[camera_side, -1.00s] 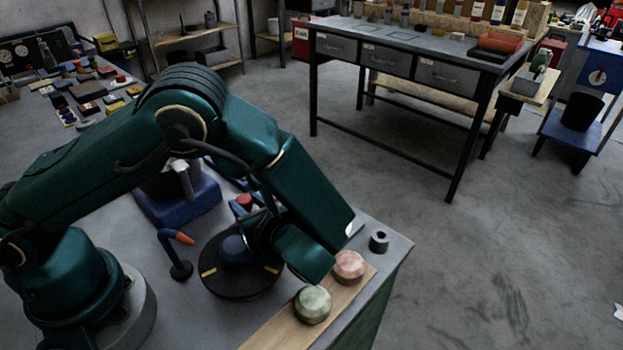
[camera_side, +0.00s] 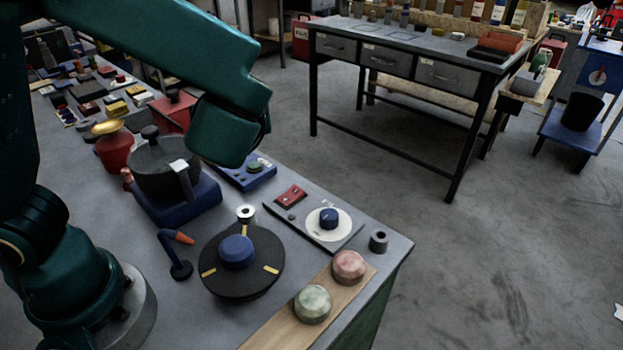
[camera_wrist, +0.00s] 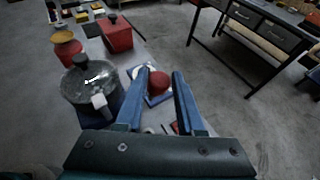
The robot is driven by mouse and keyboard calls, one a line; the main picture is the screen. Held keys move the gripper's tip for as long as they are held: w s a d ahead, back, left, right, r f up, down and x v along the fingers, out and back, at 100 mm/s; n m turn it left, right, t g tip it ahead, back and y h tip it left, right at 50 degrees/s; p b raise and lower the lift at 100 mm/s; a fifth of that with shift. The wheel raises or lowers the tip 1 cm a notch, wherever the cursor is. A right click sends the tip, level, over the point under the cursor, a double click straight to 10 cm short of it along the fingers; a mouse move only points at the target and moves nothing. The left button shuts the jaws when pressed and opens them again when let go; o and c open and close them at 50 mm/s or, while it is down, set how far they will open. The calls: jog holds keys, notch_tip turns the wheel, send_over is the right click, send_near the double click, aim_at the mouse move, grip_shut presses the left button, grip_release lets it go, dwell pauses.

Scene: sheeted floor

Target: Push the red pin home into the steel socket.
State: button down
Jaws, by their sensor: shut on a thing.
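The red pin (camera_wrist: 158,82) shows as a rounded red shape between the blue fingers of my gripper (camera_wrist: 164,76) in the wrist view. My gripper is shut on it; the pin's lower part is hard to make out. In the side view the fingers and pin are hidden behind my dark green wrist, which is raised above the back of the bench. The steel socket (camera_side: 246,214), a short bright ring with a dark hole, stands empty on the bench, behind the black turntable and apart from my wrist.
A black turntable (camera_side: 258,280) with a blue knob, a dark pot (camera_side: 160,175) on a blue base and a panel (camera_side: 300,220) with a white dial surround the socket. A small orange-tipped blue stand (camera_side: 175,256) is left of the turntable. A dark grey ring (camera_side: 379,241) stands near the bench edge.

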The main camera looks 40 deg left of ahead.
notch_tip(320, 180, down, 6)
jog(key=s+d+n+g+y, duration=0.1)
jog(key=s+n+g, duration=0.1)
jog(key=n, duration=0.3)
jog(key=shift+r, duration=0.15)
jog(key=shift+d, duration=0.1)
jog(key=shift+f, duration=2.9)
jog(key=shift+f+g, duration=0.3)
jog(key=shift+f, duration=1.65)
jog(key=shift+c, duration=2.3)
grip_release()
